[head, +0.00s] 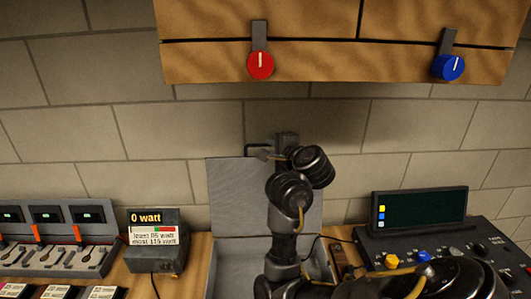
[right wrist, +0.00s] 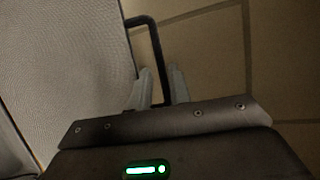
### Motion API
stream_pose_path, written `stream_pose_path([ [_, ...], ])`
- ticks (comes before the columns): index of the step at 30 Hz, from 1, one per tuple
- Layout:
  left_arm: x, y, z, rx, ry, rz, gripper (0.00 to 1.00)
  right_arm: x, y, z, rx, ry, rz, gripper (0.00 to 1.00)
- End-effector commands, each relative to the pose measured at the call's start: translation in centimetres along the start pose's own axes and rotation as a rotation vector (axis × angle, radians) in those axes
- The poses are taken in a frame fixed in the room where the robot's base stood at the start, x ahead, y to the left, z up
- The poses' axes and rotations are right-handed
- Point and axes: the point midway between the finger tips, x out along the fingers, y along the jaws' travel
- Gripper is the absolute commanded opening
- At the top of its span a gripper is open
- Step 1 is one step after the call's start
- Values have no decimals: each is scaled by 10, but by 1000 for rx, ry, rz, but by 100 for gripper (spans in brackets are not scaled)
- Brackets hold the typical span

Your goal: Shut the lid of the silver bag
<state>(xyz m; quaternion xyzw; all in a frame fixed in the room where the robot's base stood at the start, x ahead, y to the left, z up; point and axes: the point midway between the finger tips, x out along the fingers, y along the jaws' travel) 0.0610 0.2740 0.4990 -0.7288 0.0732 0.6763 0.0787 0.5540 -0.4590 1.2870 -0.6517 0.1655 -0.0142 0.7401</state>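The silver bag is a grey case on the bench with its lid (head: 228,185) standing up, open against the brick wall. A dark handle (head: 254,147) is on the upper part of the lid. My right gripper (head: 272,150) is at this handle, and my arm hides the middle of the bag. In the right wrist view, the handle (right wrist: 142,21) runs down between my two fingers (right wrist: 160,82), which are close together on either side of it. I cannot tell whether they press on it. The lid's textured face (right wrist: 70,60) fills the left there. My left gripper is not in view.
A watt display (head: 155,240) and a panel with levers (head: 60,255) stand left of the bag. A console with a screen (head: 420,212) stands at the right. A wooden cabinet (head: 330,25) with a red knob (head: 260,65) and a blue knob (head: 448,68) hangs above.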

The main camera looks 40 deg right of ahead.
Motion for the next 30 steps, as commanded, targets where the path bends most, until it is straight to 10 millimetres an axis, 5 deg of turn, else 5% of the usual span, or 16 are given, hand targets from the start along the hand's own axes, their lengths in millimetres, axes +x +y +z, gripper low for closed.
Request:
stream_pose_path([
  [4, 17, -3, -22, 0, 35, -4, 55, 26, 4, 0, 4, -1, -1, 19],
  [10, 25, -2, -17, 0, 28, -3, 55, 43, 2, 0, 1, 0, -1, 19],
  [20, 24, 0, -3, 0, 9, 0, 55, 46, 0, 0, -2, 1, -1, 19],
  [25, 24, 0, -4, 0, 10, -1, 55, 46, 0, 0, -2, 1, -1, 0],
  [30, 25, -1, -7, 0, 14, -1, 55, 45, 0, 0, -2, 1, -1, 0],
])
